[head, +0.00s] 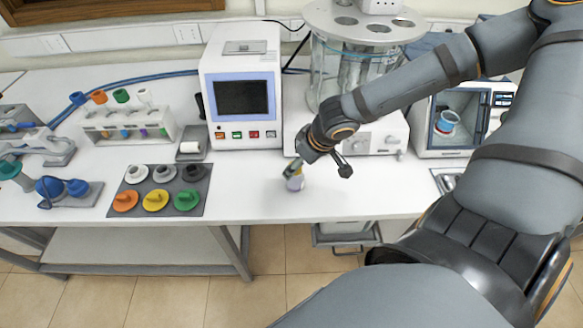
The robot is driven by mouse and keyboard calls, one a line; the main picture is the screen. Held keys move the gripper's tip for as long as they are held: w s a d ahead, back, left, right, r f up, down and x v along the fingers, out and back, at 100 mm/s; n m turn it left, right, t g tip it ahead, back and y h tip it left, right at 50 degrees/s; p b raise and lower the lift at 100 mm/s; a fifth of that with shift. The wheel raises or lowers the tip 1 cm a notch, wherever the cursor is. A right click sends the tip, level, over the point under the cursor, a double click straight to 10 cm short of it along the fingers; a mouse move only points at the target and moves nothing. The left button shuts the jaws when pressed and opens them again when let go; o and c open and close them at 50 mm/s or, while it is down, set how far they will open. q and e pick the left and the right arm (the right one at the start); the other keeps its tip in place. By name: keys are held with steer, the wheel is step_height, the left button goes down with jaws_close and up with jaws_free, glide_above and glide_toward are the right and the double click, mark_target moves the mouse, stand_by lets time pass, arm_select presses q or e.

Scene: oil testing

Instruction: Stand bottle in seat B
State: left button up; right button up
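My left gripper is not in view. I cannot make out a marking for seat B.
A dark mat (148,199) with several coloured caps lies left. Behind it stand a white rack (125,127) of tubes and the white tester (243,90) with a screen. A glass-walled bath (330,75) and an open-fronted chamber (425,125) with a blue-rimmed vessel (447,122) are right.

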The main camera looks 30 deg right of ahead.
mark_target(295, 177)
steer(key=shift+d+f, duration=0.15)
steer(key=shift+f, duration=0.1)
steer(key=b+x, duration=0.3)
steer(key=x, duration=0.1)
steer(key=shift+w+f+b, duration=0.2)
steer(key=shift+b, duration=0.15)
steer(key=shift+w+f, duration=0.1)
steer(key=shift+w, duration=0.05)
steer(key=shift+f, duration=0.2)
steer(key=b+x, duration=0.3)
steer(key=x, duration=0.1)
steer(key=shift+f, duration=0.2)
steer(key=shift+w+f+b, duration=0.15)
steer(key=shift+f+b, duration=0.1)
steer(key=shift+b, duration=0.05)
steer(key=shift+r, duration=0.1)
